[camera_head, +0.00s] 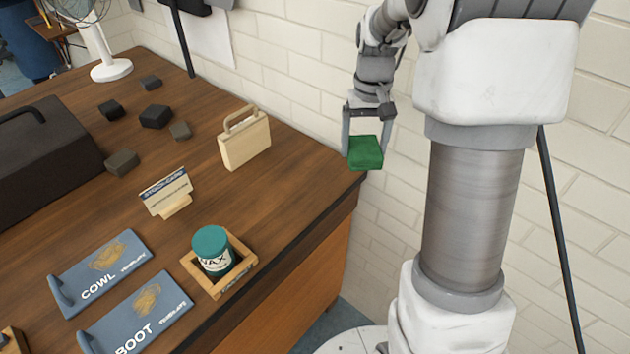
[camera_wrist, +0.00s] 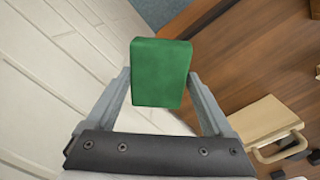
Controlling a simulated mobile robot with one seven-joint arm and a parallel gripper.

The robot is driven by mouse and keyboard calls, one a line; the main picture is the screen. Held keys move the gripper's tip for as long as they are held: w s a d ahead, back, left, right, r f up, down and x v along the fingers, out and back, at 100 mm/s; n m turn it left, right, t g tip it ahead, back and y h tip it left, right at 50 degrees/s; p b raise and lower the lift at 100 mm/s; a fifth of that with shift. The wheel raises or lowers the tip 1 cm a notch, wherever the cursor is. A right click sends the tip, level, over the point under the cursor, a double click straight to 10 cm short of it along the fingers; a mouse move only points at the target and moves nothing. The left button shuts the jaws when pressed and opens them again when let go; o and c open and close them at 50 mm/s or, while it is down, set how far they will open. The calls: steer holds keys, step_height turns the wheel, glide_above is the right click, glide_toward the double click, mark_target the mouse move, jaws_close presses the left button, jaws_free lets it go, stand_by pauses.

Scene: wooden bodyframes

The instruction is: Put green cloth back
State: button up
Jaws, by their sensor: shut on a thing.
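The green cloth (camera_head: 365,153) is a folded, block-like bundle. My gripper (camera_head: 362,140) is shut on it, with one finger on each side. It is at the right end of the wooden table (camera_head: 290,205), near the table's corner beside the brick wall. In the wrist view the cloth (camera_wrist: 161,73) sits between the two fingertips, and my gripper (camera_wrist: 160,88) shows below and beside it. I cannot tell exactly how high the cloth is above the table level.
A pale wooden block with a handle (camera_head: 245,138) stands near the wall. A sign (camera_head: 167,190), a teal-lidded wax jar (camera_head: 212,250) in a wooden tray (camera_head: 247,262), blue COWL (camera_head: 130,250) and BOOT (camera_head: 165,310) boards, and several dark blocks (camera_head: 156,117) occupy the table. A fan (camera_head: 110,70) stands behind.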

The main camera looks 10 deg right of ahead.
glide_above(315, 180)
step_height(315, 180, down, 6)
steer(key=shift+f, duration=2.2)
steer(key=shift+f, duration=0.1)
steer(key=shift+f+b, duration=0.15)
steer(key=shift+b, duration=0.15)
steer(key=o, duration=1.2)
